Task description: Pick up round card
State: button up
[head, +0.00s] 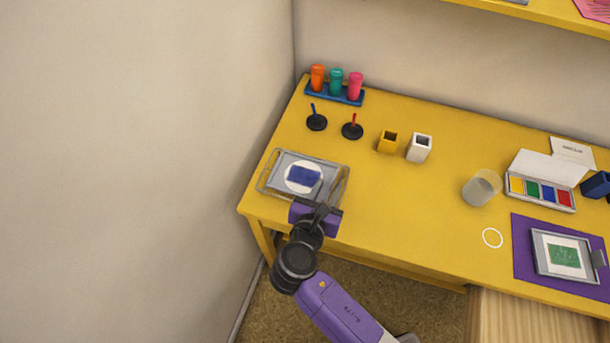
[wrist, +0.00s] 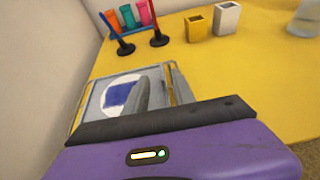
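The round card (head: 291,185) is white with a blue printed patch and lies flat in a grey tray with raised wire-like sides (head: 335,168) at the left end of the yellow table. In the wrist view the card (wrist: 108,97) shows left of the fingers, its right part hidden behind the nearer finger. My gripper (wrist: 158,74) is open, with a gap between its two fingers, and nothing is seen between them. In the head view my gripper (head: 316,210) hangs over the tray's front edge, just in front of the card.
Two stamps, blue-handled (head: 316,122) and red-handled (head: 352,130), stand behind the tray. A blue rack (head: 322,94) holds three coloured bottles. Yellow (head: 388,142) and white (head: 419,148) holders stand to the right. A wall borders the left side.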

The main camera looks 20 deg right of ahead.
aim_at(333, 180)
jog(key=x, duration=0.5)
jog(key=shift+s+d, duration=0.1)
jog(key=shift+s, duration=0.05)
grip_shut()
jog(key=shift+r, duration=0.1)
dwell(1.1)
